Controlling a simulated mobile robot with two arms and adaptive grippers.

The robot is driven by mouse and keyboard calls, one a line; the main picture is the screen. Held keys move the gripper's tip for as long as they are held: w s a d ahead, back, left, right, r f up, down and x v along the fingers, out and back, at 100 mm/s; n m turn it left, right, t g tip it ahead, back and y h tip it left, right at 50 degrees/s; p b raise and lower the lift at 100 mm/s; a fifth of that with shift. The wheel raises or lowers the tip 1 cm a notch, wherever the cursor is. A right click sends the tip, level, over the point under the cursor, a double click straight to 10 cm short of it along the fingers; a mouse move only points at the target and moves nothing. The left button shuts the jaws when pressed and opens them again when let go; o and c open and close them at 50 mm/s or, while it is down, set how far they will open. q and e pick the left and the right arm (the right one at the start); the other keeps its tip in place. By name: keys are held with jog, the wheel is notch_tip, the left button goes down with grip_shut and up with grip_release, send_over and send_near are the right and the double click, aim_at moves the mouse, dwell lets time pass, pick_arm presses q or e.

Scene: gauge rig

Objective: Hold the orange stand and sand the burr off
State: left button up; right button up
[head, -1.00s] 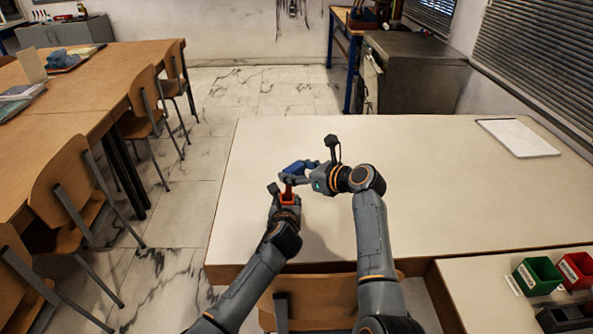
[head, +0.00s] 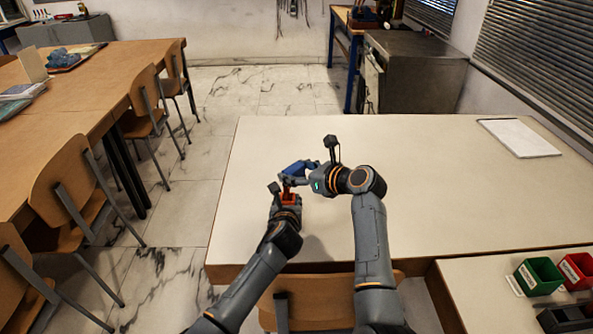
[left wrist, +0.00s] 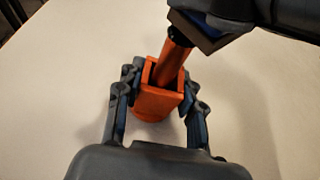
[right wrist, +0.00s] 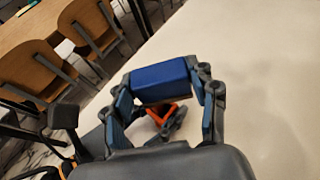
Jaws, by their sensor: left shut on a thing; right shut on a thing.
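The orange stand (head: 291,199) is on the white table. In the left wrist view the orange stand (left wrist: 155,104) is a square-topped holder with a round orange post (left wrist: 171,64) leaning out of it. My left gripper (head: 287,196) is shut on the stand, with its fingers (left wrist: 158,84) on either side. My right gripper (head: 296,176) is shut on a blue sanding block (head: 299,167) with a brown face. It also shows in the right wrist view (right wrist: 160,82). The block is at the post's upper end; I cannot tell whether they touch. The burr cannot be made out.
The white table (head: 420,190) is clear to the right of my arms, apart from a white pad (head: 518,138) at the far right. A green bin (head: 538,275) and a red bin (head: 577,270) stand at the lower right. A chair (head: 310,300) is at the table's front edge.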

jog(key=shift+w+d+f, duration=0.2)
jog(key=shift+w+f, duration=0.3)
dwell(0.4)
